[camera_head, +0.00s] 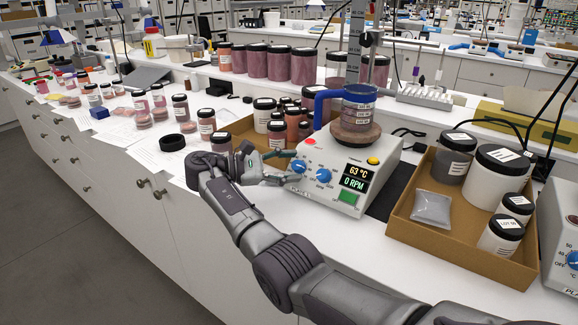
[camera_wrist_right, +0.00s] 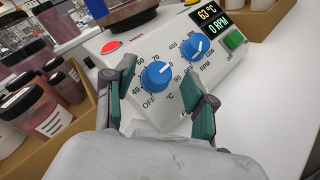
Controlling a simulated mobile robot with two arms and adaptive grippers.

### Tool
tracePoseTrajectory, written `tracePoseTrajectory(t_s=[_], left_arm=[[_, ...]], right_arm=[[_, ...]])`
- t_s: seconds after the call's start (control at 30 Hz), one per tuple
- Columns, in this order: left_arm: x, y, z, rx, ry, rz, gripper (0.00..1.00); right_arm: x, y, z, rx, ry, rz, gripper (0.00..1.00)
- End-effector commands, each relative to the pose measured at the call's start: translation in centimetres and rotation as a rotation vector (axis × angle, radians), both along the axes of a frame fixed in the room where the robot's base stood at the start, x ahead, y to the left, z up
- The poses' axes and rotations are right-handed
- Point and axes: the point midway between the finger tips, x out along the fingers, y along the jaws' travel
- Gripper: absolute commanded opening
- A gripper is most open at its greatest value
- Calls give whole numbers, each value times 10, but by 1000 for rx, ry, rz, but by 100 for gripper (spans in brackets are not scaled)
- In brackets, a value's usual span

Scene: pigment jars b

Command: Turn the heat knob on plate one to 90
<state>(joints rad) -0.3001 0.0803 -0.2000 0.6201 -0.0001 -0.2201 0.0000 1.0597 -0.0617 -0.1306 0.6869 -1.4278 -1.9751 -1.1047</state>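The white hot plate (camera_head: 340,155) shows 63 °C and 0 RPM on its display (camera_head: 355,176). Its heat knob (camera_head: 299,166) is the left blue dial; in the right wrist view the knob (camera_wrist_right: 155,76) has a °C scale around it. My left gripper is not in view.
The RPM knob (camera_wrist_right: 195,47) sits close to the right finger. A cardboard box with jars (camera_head: 410,233) is at right; more jars (camera_head: 264,112) stand behind the gripper. Part of a second plate (camera_head: 563,235) shows at far right.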

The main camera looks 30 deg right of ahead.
Motion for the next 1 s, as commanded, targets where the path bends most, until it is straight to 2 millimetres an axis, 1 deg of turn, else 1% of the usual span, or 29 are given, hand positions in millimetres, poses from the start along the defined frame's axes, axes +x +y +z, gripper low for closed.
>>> tracePoseTrajectory(t_s=[0.27, 0.37, 0.7, 0.83, 1.0], left_arm=[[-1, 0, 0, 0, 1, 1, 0], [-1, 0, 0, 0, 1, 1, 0], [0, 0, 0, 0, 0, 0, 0], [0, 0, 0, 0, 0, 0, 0], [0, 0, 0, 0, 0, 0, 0]], right_arm=[[0, 0, 4, -2, -3, 0, 56], [1, 0, 16, -3, -6, -1, 56], [0, 0, 79, -3, -5, 0, 56], [0, 0, 94, -2, -3, 0, 56], [0, 0, 100, -1, 0, -1, 56]])
